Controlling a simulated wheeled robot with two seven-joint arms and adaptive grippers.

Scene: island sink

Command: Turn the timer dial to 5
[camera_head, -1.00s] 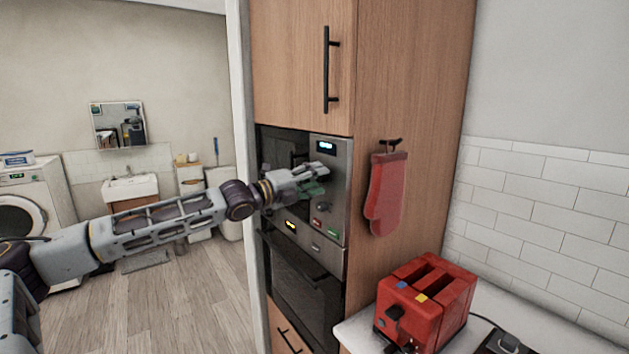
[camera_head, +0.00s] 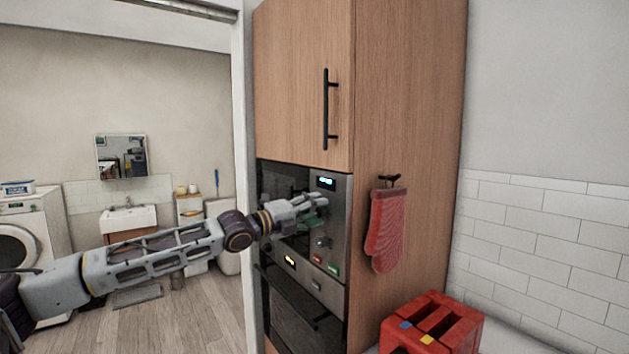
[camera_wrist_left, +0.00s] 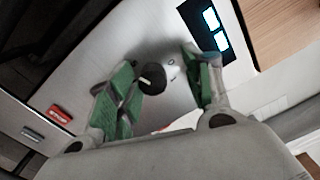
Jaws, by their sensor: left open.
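The timer dial (camera_wrist_left: 152,78) is a round black knob with a white mark on the microwave's steel panel. In the left wrist view it sits between the two green-padded fingers of my left gripper (camera_wrist_left: 160,88), nearer the left finger. The gripper is open, and I cannot tell whether a finger touches the dial. In the head view my left gripper (camera_head: 312,211) is in front of the microwave panel (camera_head: 338,217), above a dark knob (camera_head: 323,242). The lit display (camera_wrist_left: 211,28) shows at the upper right of the wrist view; its digits are unreadable. My right gripper is not in view.
An oven (camera_head: 292,311) is below the microwave. A red mitt (camera_head: 387,230) hangs on the cabinet side.

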